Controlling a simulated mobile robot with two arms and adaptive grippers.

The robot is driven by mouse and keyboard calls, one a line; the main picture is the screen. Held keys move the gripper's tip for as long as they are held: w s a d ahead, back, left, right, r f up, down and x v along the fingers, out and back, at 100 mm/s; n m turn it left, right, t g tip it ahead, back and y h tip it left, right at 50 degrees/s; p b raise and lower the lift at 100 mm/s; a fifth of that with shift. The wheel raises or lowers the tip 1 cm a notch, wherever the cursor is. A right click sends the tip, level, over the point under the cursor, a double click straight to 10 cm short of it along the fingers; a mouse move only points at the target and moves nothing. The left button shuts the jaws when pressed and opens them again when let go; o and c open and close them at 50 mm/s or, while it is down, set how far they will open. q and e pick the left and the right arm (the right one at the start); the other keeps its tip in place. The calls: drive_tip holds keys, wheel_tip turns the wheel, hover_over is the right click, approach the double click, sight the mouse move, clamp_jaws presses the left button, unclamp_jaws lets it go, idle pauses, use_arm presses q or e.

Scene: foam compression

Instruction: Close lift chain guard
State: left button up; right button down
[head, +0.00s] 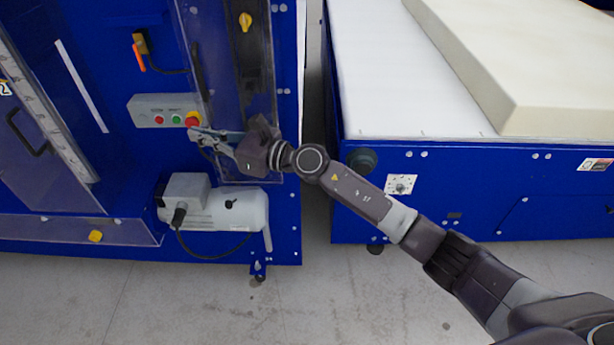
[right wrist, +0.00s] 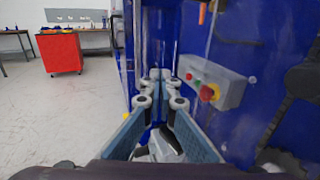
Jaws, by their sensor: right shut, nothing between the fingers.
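The lift chain guard (head: 226,75) is a tall clear panel on the front of the blue machine, left of the gap, in the head view. It stands out at an angle from the dark chain opening behind it, so it looks partly open. A yellow knob (head: 245,21) shows near its top. My right gripper (head: 203,137) is shut and empty at the lower part of the guard, close to the control box. I cannot tell whether it touches the panel. In the right wrist view its fingers (right wrist: 161,78) point along the machine's front. My left gripper is out of view.
A grey control box (head: 163,111) with a red stop button (head: 193,119) is beside the gripper. A grey motor (head: 215,206) is below. A blue table with a foam block (head: 530,70) stands right. A red cart (right wrist: 61,53) stands on open floor.

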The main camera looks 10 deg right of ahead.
drive_tip(key=shift+w+b, duration=1.1)
drive_tip(key=shift+w, duration=0.5)
drive_tip(key=shift+s+f, duration=0.1)
